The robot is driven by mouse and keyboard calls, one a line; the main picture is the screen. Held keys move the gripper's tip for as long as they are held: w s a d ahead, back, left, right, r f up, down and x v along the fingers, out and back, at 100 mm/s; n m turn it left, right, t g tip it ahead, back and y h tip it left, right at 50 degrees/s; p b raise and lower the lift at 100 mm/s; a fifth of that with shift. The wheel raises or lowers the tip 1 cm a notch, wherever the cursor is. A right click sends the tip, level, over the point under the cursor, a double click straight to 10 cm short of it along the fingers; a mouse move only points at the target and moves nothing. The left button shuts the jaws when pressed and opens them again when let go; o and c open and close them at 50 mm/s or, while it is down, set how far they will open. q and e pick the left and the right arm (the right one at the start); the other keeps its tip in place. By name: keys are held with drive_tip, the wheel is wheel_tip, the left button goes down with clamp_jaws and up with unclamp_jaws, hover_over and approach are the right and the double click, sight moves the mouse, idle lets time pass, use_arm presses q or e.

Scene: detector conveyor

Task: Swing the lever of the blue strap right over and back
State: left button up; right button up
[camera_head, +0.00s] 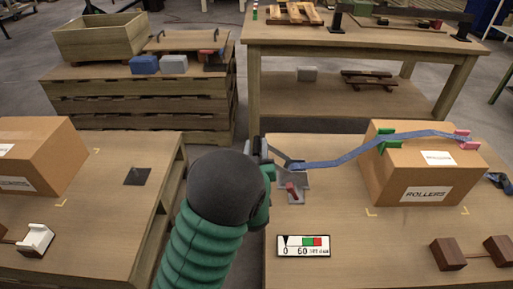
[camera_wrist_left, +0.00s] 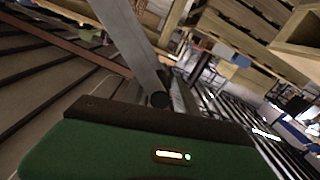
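The blue strap (camera_head: 340,158) runs from a grey metal ratchet on the right table, up over a cardboard box marked ROLLERS (camera_head: 415,185). The ratchet's grey bracket (camera_head: 294,182) stands on the table and has a small red part in it. My left gripper (camera_head: 262,152) is at the strap's left end, beside the grey lever parts, and is mostly hidden behind my dark wrist. In the left wrist view a flat grey metal bar (camera_wrist_left: 130,45) runs down to a dark round joint near my gripper. Whether the fingers hold it I cannot tell. My right gripper is not in view.
Green (camera_head: 388,138) and pink (camera_head: 463,138) corner pieces sit under the strap on the box. A gauge card (camera_head: 303,246) lies in front of the ratchet. Dark brown blocks (camera_head: 448,254) lie at the lower right. A gap separates the left table (camera_head: 110,215) from the right one.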

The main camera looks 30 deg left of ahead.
use_arm(q)
clamp_jaws()
idle(1.2)
